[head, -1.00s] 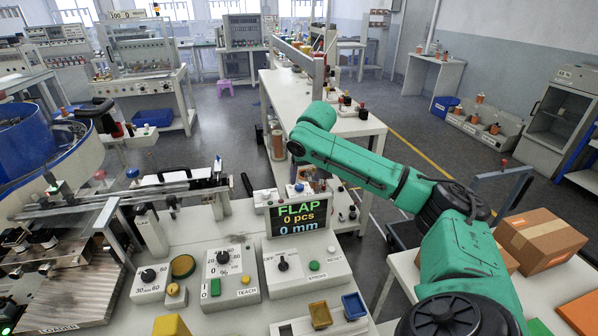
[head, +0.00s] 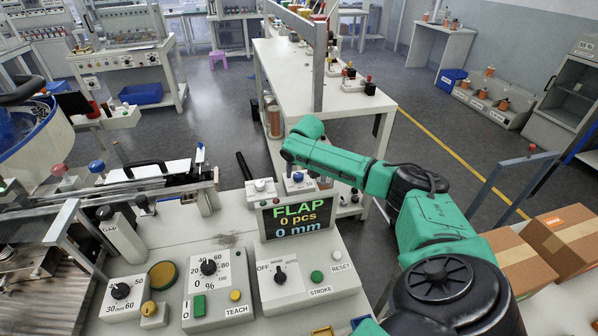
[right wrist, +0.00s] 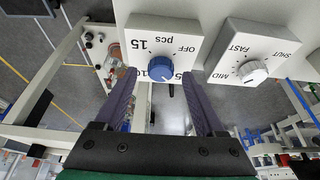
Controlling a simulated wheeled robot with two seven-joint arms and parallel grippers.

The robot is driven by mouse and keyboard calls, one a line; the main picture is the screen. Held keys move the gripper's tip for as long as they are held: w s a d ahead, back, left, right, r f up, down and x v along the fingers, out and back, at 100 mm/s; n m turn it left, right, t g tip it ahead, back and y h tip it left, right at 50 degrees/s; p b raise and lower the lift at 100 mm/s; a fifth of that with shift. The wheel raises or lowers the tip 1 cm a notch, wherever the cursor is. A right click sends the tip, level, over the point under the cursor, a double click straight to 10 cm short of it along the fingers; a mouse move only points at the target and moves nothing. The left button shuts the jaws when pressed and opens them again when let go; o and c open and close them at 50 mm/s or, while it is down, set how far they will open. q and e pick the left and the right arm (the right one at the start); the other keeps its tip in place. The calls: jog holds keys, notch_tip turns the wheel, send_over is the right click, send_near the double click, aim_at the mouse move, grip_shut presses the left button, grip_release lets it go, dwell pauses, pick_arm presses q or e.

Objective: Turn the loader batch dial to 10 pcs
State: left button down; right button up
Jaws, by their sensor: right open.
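The batch dial is a blue knob (right wrist: 160,73) on a white box marked OFF, 5, 10, 15 and pcs, which appear turned around in the right wrist view. It also shows in the head view as a blue knob (head: 298,177) behind the display. I cannot read its pointer surely. The display (head: 295,217) reads FLAP, 0 pcs, 0 mm. My right gripper (right wrist: 160,80) is open, its dark fingers to either side of the blue knob in the wrist picture; contact is not clear. In the head view its fingers are hidden behind my green arm's end. My left gripper is out of view.
A white FAST/MID/SHUT knob (right wrist: 253,71) sits on a box beside the batch dial. In front of the display are the OFF/AUTO stroke panel (head: 303,285), the TEACH panel (head: 218,290) and another dial (head: 120,290). Cardboard boxes (head: 560,240) stand at right.

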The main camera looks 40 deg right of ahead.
jog(key=shift+w+f, duration=0.2)
jog(key=shift+f, duration=0.45)
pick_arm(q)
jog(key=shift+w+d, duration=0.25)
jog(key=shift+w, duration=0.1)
pick_arm(e)
jog(key=shift+d, duration=0.1)
grip_shut()
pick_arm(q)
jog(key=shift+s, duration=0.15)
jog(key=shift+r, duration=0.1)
